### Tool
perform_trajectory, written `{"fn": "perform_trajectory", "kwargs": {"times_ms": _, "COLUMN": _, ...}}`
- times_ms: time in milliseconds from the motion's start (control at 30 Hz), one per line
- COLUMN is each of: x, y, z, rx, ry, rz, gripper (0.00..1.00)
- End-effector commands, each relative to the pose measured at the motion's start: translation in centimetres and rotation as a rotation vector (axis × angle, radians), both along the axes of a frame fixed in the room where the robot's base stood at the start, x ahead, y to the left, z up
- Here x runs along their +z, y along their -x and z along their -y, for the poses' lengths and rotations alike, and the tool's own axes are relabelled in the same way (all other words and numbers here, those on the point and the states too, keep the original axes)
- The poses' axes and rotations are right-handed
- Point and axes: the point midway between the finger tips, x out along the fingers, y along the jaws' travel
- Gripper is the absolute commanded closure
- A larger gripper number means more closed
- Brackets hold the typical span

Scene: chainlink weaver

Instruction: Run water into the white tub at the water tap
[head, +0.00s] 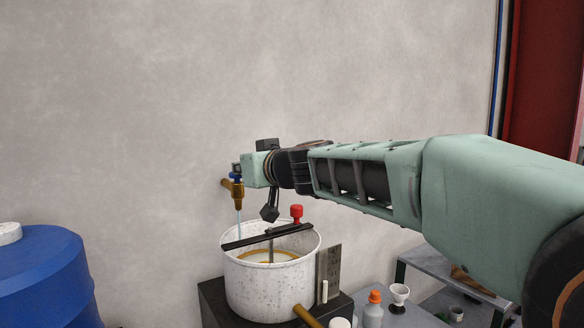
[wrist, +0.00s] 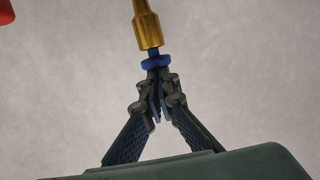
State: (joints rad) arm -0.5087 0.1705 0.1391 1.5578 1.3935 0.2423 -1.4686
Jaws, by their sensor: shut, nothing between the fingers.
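The white tub (head: 262,290) stands below the water tap (head: 237,190) in the head view. The tap is brass with a blue handle, and a thin pale-blue stream (head: 239,224) runs down from it to the tub's back-left rim. Where the stream lands is hidden by a dark bar across the tub's top. In the wrist view, my gripper (wrist: 160,88) is shut and empty, its fingertips right at the tap's blue handle (wrist: 155,62); I cannot tell whether they touch. In the head view my wrist hides most of the gripper beside the tap.
A red knob (head: 296,212) stands up at the tub's back rim. The tub sits on a dark stand (head: 212,303). A blue barrel (head: 45,280) is at left. An orange-capped bottle (head: 373,312) and a grey shelf (head: 445,270) are at right. The wall is close behind the tap.

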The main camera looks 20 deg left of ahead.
Motion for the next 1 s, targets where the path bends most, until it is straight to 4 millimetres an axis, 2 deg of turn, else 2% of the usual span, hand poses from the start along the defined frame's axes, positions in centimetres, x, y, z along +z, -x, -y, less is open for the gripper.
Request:
{"fn": "perform_trajectory", "kwargs": {"times_ms": 33, "x": -0.8, "y": -0.1, "z": 0.0, "rx": 0.001, "ry": 0.009, "rz": -0.008, "gripper": 1.0}}
{"fn": "perform_trajectory", "kwargs": {"times_ms": 767, "x": -0.8, "y": -0.1, "z": 0.0, "rx": 0.001, "ry": 0.009, "rz": -0.008, "gripper": 1.0}}
{"fn": "perform_trajectory", "kwargs": {"times_ms": 867, "x": -0.3, "y": -0.1, "z": 0.1, "rx": 0.0, "ry": 0.009, "rz": -0.007, "gripper": 1.0}}
{"fn": "perform_trajectory", "kwargs": {"times_ms": 1000, "x": 1.5, "y": -0.3, "z": 0.5, "rx": -0.002, "ry": 0.007, "rz": -0.004, "gripper": 1.0}}
